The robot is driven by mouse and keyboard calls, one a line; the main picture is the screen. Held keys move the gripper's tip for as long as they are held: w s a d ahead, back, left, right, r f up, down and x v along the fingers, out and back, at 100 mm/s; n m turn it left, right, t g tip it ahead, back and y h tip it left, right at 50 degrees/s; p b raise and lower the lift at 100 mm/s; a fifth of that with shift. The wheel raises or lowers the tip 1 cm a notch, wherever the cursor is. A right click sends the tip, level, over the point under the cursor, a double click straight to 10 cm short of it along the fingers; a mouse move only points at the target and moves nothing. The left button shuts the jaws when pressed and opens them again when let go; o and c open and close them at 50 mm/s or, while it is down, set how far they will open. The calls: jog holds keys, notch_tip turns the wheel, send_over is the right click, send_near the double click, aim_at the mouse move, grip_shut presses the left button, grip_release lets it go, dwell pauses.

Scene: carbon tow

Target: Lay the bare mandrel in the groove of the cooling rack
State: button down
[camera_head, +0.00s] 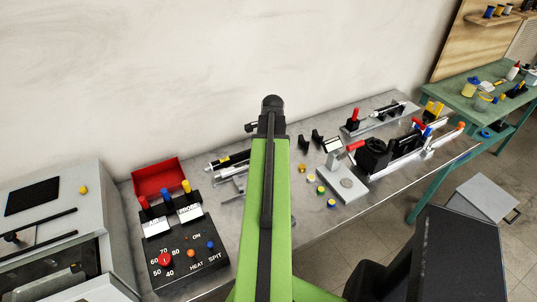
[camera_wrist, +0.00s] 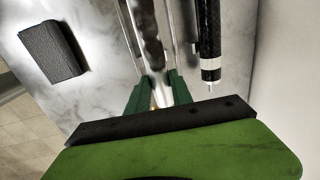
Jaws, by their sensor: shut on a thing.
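My gripper (camera_wrist: 159,90) is shut on the bare mandrel (camera_wrist: 150,45), a shiny silver rod that runs away from the green fingers in the wrist view. Thin pale metal rails run along both sides of the rod and look like part of the cooling rack (camera_wrist: 170,30). I cannot tell whether the rod rests in a groove or hangs above it. In the head view my green arm hides the gripper and most of that spot. Some pale metal bars (camera_head: 231,171) show just left of the arm.
A black tube with a white band (camera_wrist: 210,62) lies close right of the rails. A black block (camera_wrist: 53,50) is to the left. The head view shows a control box (camera_head: 180,235), a red tray (camera_head: 158,174), small coloured caps (camera_head: 320,190) and a clamp stand (camera_head: 343,184).

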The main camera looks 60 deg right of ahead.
jog(key=shift+s+f+b, duration=0.1)
jog(key=shift+f+b, duration=2.45)
jog(key=shift+f, duration=0.15)
jog(key=shift+f, duration=0.15)
jog(key=c, duration=1.1)
grip_release()
jog(key=shift+o, duration=0.2)
notch_tip(320, 180, up, 17)
jog(key=s+a+p, duration=0.1)
jog(key=p, duration=1.6)
jog(key=shift+s, duration=0.25)
